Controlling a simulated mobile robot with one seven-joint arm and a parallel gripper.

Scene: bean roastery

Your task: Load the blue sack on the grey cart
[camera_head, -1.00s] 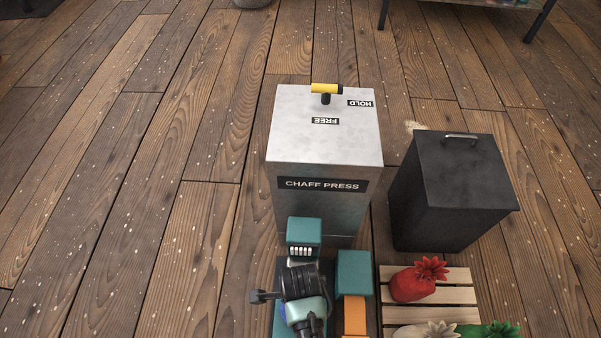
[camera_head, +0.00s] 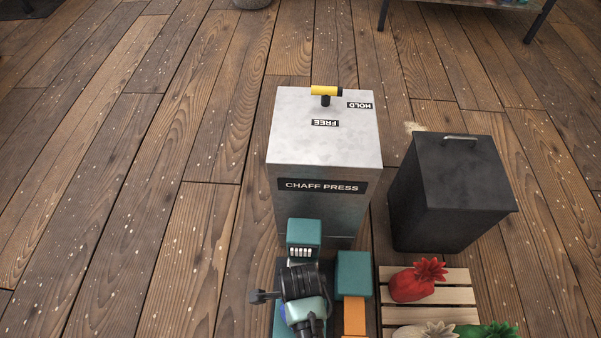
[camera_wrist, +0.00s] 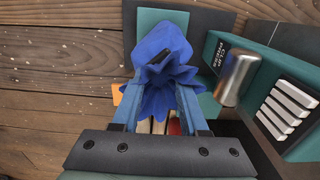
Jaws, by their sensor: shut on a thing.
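The blue sack (camera_wrist: 152,48) is a gathered cloth bag with a frilled neck, seen in the wrist view. My gripper (camera_wrist: 160,92) is shut on its neck, one finger on each side. The sack is in front of a teal surface with a dark edge, beside the teal machine; I cannot tell whether it touches it. In the head view my arm's end is at the bottom centre and hides nearly all of the sack. No grey cart can be made out in either view.
A teal machine (camera_wrist: 268,62) with a metal cylinder (camera_wrist: 236,77) and white keys is right of the sack. The grey chaff press (camera_head: 322,150) and black bin (camera_head: 455,185) stand beyond. A slatted pallet (camera_head: 455,296) holds red, pale and green sacks. Floor at left is clear.

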